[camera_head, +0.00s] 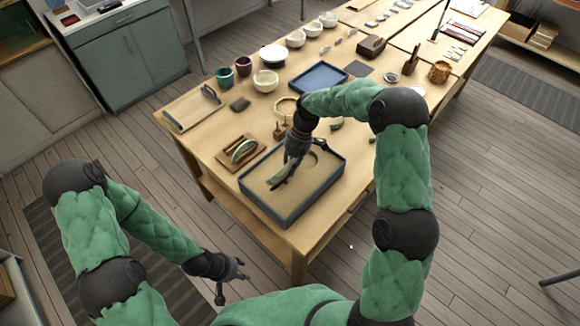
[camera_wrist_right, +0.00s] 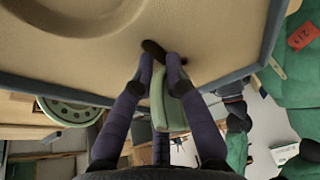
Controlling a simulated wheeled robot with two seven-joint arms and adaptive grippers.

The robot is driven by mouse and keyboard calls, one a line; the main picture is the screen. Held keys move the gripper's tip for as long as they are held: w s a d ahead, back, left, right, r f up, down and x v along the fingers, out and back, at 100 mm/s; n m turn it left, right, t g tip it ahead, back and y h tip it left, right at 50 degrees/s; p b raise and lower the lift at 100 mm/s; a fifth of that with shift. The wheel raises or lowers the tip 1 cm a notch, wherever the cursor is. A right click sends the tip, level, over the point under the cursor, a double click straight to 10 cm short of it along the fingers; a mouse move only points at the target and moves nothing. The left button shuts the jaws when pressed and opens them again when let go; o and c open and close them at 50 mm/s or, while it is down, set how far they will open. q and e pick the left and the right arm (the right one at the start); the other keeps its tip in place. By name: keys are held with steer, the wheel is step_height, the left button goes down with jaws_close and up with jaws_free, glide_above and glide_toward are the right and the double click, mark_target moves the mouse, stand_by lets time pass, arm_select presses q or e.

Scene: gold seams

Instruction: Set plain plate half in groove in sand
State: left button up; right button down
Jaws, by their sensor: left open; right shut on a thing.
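My right gripper (camera_head: 283,176) is shut on a pale green plate half (camera_head: 280,174), held low over the sand tray (camera_head: 305,203). In the right wrist view, the fingers (camera_wrist_right: 160,72) grip the plate half (camera_wrist_right: 168,108) near the sand (camera_wrist_right: 210,35). Dark spots lie on the sand at the fingertips; I cannot tell whether the plate edge sits in a groove. A round hollow (camera_wrist_right: 70,12) shows in the sand. Another green plate piece (camera_head: 243,151) stands on a wooden holder left of the tray. My left gripper (camera_head: 232,274) is open and empty, off the table's front.
A blue tray (camera_head: 318,78), bowls (camera_head: 265,80), cups (camera_head: 243,66) and a wooden board (camera_head: 192,108) stand farther back on the table. A small dark block (camera_head: 240,104) lies near the board.

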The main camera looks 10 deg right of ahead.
steer(key=shift+s+f, duration=0.15)
steer(key=shift+s, duration=0.1)
steer(key=shift+w+r+p, duration=0.2)
steer(key=shift+r+p, duration=1.25)
steer(key=shift+r, duration=1.15)
steer(key=shift+f, duration=0.15)
steer(key=shift+f+b, duration=1.35)
steer(key=shift+f, duration=0.6)
steer(key=shift+f, duration=0.15)
steer(key=shift+s+f+b, duration=0.15)
steer(key=shift+f+b, duration=0.3)
steer(key=shift+b, duration=0.05)
stand_by(1.6)
steer(key=c, duration=1.2)
jaws_free()
